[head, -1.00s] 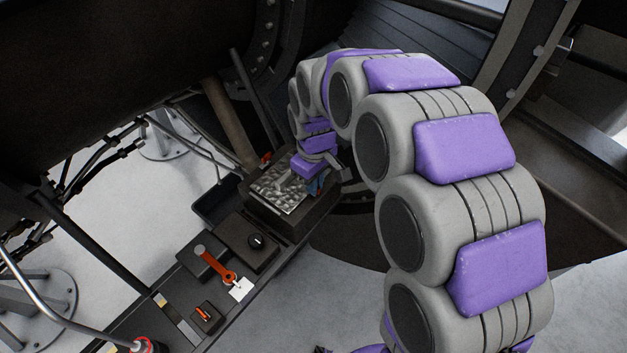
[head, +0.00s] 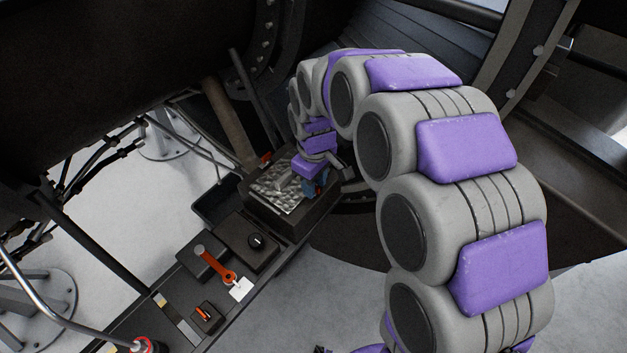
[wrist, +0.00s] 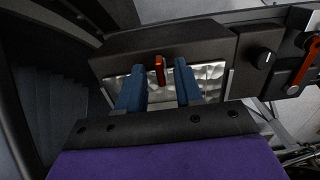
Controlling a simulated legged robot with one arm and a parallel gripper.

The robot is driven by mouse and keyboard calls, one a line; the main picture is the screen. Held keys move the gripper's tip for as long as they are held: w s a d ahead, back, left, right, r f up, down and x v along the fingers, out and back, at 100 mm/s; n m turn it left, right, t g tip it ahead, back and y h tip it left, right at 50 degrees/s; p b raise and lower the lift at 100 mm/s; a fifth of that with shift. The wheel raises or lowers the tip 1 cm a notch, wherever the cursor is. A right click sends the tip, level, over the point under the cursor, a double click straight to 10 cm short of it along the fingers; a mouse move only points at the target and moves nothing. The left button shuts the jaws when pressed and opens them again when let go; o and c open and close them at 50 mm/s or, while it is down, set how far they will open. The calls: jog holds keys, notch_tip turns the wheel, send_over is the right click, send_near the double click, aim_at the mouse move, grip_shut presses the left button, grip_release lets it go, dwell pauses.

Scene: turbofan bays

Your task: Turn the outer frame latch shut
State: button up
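A small red-orange latch (wrist: 159,69) sits on the dark frame along the edge of a quilted silvery panel (wrist: 208,74) in the wrist view. It points up and down in that picture. My gripper (wrist: 158,75) is open, with one blue finger left of the latch and one right of it. Gaps show on both sides, and I cannot tell whether either finger touches it. In the head view my gripper (head: 318,186) is over the right edge of the panel's black box (head: 297,222) and hides this latch.
A black knob (head: 256,241), a red lever (head: 219,266) with a white tag (head: 241,289) and a small orange switch (head: 204,314) line the bench at lower left. Another red piece (head: 265,157) is at the box's far corner. A dark engine casing (head: 85,70) overhangs at upper left.

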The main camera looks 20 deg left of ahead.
notch_tip(320, 180, up, 17)
jog(key=shift+r+b, duration=0.15)
jog(key=shift+b, duration=0.15)
dwell(0.5)
jog(key=shift+w, duration=0.1)
jog(key=s+d+f+m+b, duration=0.3)
jog(key=s+d+f+b, duration=0.15)
jog(key=d, duration=0.45)
jog(key=s+d+f+m+b, duration=0.3)
jog(key=s+d+f, duration=0.2)
jog(key=d, duration=0.3)
jog(key=s+d+f+m+g+b, duration=0.1)
jog(key=s+d+f+m+b, duration=0.2)
jog(key=s+d+f, duration=0.2)
jog(key=s+d+f+m+b, duration=0.2)
jog(key=s+d+f+m, duration=0.2)
jog(key=s+f, duration=0.5)
jog(key=s+d, duration=0.1)
jog(key=s, duration=0.2)
jog(key=shift+s+f+m+g+b, duration=0.15)
jog(key=shift+s+m+g+b, duration=0.15)
jog(key=shift+g+b, duration=0.1)
